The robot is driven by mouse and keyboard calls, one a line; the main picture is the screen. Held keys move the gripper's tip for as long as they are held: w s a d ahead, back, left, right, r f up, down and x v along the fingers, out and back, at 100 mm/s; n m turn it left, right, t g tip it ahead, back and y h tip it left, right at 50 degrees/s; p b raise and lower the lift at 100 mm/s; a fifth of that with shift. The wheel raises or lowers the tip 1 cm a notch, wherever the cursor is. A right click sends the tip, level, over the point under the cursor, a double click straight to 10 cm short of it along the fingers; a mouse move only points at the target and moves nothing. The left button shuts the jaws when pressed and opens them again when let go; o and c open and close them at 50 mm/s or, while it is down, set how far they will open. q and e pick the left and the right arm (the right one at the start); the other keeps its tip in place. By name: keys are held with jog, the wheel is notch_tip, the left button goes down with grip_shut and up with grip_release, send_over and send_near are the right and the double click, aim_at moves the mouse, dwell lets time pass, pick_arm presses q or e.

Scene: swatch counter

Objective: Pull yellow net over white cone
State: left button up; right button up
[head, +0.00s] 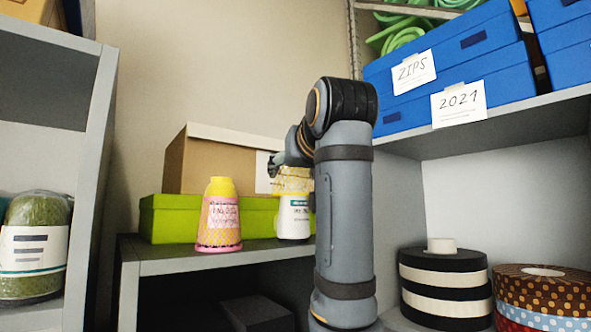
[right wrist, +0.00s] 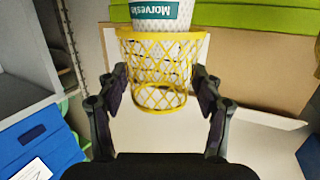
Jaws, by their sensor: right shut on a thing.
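The white cone (head: 293,222) stands upright on the grey shelf, with a green and white label round its lower part. The yellow net (head: 292,181) is an open mesh sleeve around the cone's upper part, above the label. In the right wrist view the picture is upside down: the net (right wrist: 160,92) has one rim round the white cone (right wrist: 158,14) and its other end past the cone's tip. My right gripper (head: 277,162) is shut on the net, a finger on each side. My arm hides part of the right side. My left gripper is out of view.
A yellow cone in a pink net (head: 219,226) stands left of the white cone. A green box (head: 170,222) and a cardboard box (head: 212,160) stand close behind. Ribbon rolls (head: 445,285) and blue boxes (head: 450,75) are at right. The shelf's front left is clear.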

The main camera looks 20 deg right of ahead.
aim_at(296, 203)
jog(key=shift+s+f+b, duration=0.1)
jog(key=shift+f+b, duration=0.35)
jog(key=shift+f, duration=0.45)
pick_arm(q)
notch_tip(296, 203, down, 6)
jog(key=b, duration=0.5)
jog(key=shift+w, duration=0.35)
pick_arm(e)
jog(key=shift+f, duration=2.35)
jog(key=o, duration=0.9)
jog(key=s+r, duration=0.1)
jog(key=s, duration=0.6)
jog(key=shift+s+a, duration=0.2)
jog(key=shift+a, duration=0.1)
